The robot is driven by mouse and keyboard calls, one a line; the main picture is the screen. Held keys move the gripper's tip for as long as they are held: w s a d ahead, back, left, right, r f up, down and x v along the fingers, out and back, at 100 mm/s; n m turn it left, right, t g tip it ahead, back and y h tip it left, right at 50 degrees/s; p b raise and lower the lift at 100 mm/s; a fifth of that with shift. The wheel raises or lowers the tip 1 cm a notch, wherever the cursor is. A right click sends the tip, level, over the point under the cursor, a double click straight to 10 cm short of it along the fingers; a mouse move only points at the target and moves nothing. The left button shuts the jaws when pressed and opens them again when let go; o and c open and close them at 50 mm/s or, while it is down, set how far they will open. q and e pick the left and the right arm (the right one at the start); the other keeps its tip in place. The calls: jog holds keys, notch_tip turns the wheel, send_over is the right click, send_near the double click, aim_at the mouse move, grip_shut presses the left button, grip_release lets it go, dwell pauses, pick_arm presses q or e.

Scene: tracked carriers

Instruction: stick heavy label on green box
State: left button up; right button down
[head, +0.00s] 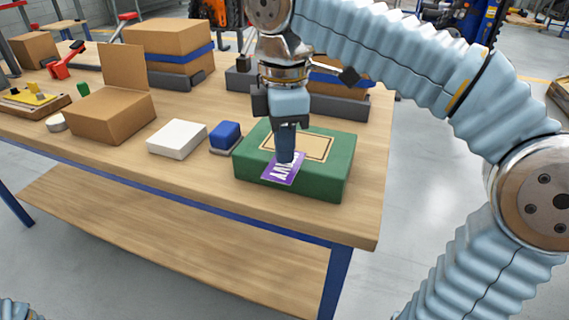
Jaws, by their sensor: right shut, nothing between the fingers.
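The green box (340,180) lies flat near the right end of the wooden table. A tan rectangle with a dark outline (315,147) marks its top. A purple label with white print (282,174) lies on the box top at the front, partly past the rectangle's front edge. My right gripper (285,160) points down with its fingers shut, its tip touching or just above the label. The fingers hide part of the label and the rectangle. I cannot read the label's print. My left gripper is not in view.
On the table (110,160), left of the green box, are a blue block (225,135), a white box (177,139) and an open brown carton (110,115). Larger cartons with blue bands (170,55) stand behind. The table's front strip is clear.

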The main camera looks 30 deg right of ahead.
jog(key=shift+f, duration=0.45)
dwell(0.3)
dwell(0.4)
jog(key=shift+r+p, duration=0.3)
jog(key=shift+r, duration=0.05)
jog(key=shift+s+a+f, duration=0.1)
jog(key=shift+s+a, duration=0.2)
jog(key=shift+a, duration=0.1)
jog(key=shift+s+a, duration=2.1)
jog(key=shift+a, duration=0.25)
jog(key=shift+b, duration=0.3)
